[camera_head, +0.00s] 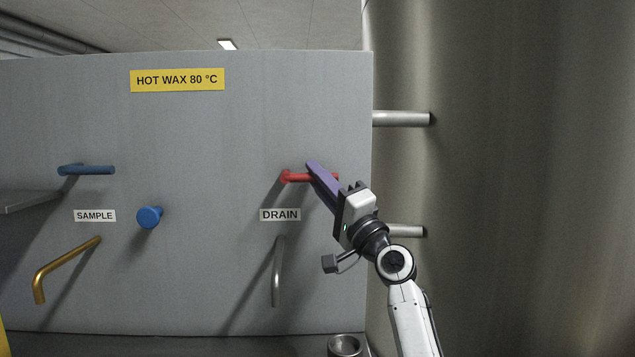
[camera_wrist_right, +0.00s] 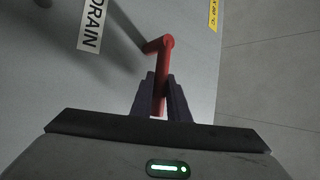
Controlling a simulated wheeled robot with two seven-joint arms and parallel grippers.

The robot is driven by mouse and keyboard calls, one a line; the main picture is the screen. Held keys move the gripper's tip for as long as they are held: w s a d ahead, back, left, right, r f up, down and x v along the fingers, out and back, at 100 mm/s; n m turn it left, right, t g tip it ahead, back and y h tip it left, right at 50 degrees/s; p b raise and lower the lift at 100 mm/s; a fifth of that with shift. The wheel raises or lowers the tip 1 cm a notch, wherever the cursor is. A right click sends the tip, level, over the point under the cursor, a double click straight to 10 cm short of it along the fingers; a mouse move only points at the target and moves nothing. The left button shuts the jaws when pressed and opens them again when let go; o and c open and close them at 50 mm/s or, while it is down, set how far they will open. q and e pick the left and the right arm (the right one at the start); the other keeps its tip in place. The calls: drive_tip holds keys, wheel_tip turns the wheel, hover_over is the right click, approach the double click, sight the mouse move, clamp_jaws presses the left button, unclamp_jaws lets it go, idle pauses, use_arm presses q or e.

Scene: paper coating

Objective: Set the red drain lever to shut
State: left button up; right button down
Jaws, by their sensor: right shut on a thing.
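The red drain lever (camera_head: 295,177) sticks out from the grey panel above the DRAIN label (camera_head: 280,215). In the head view its handle lies about level, pointing right from its pivot. My right gripper (camera_head: 312,168) is at the lever, with its purple fingers across the handle. In the right wrist view the red lever (camera_wrist_right: 160,75) runs between the two dark fingers of the right gripper (camera_wrist_right: 160,95), which is shut on it. The fingers hide part of the handle. My left gripper is not in view.
A blue lever (camera_head: 90,170) and a blue knob (camera_head: 149,217) are on the panel's left, near the SAMPLE label (camera_head: 95,216) and a brass spout (camera_head: 65,268). A grey drain pipe (camera_head: 277,272) hangs below DRAIN. A metal cup (camera_head: 344,346) stands below. Pipes (camera_head: 400,118) join the panel to a large metal wall.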

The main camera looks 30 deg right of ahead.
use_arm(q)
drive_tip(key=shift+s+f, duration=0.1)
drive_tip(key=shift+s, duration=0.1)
use_arm(e)
drive_tip(key=shift+f, duration=0.1)
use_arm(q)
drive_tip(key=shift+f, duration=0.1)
use_arm(e)
drive_tip(key=c, duration=1.7)
unclamp_jaws()
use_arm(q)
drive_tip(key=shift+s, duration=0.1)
